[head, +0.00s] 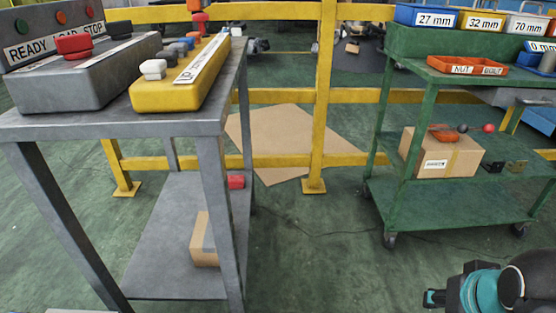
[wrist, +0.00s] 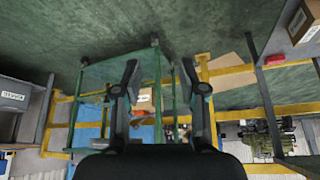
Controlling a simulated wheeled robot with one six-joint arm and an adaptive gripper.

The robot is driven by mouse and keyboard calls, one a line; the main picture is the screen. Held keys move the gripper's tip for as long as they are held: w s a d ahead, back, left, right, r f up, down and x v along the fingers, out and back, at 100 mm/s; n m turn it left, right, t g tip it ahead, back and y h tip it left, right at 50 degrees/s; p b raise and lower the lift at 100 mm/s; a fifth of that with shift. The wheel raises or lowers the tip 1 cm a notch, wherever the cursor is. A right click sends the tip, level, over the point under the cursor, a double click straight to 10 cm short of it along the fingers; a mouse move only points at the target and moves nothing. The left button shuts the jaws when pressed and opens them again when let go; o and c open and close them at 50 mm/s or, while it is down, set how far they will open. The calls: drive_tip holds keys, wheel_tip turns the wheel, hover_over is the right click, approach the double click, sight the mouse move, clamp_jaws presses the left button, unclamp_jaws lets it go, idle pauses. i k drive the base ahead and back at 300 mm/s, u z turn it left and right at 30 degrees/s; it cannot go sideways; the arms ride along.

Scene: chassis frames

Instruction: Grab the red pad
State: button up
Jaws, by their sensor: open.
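A red pad-like cap (head: 73,44) sits on top of the grey control box (head: 85,78) on the grey table at the left. Another small red piece (head: 236,182) lies on that table's lower shelf. I cannot tell which of them is the red pad. My gripper (wrist: 161,82) is open and empty in the wrist view, its two black fingers wide apart. The green cart shows behind and between the fingers, some way off.
A yellow button box (head: 178,85) stands beside the grey box on the grey table (head: 110,124). A cardboard box (head: 203,240) is on its lower shelf. A yellow rail (head: 322,95) runs behind. A green cart (head: 400,205) stands right. Floor between is clear.

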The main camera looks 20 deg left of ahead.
sight(235, 182)
drive_tip(key=u, duration=0.3)
drive_tip(key=i, duration=1.6)
drive_tip(key=u, duration=0.55)
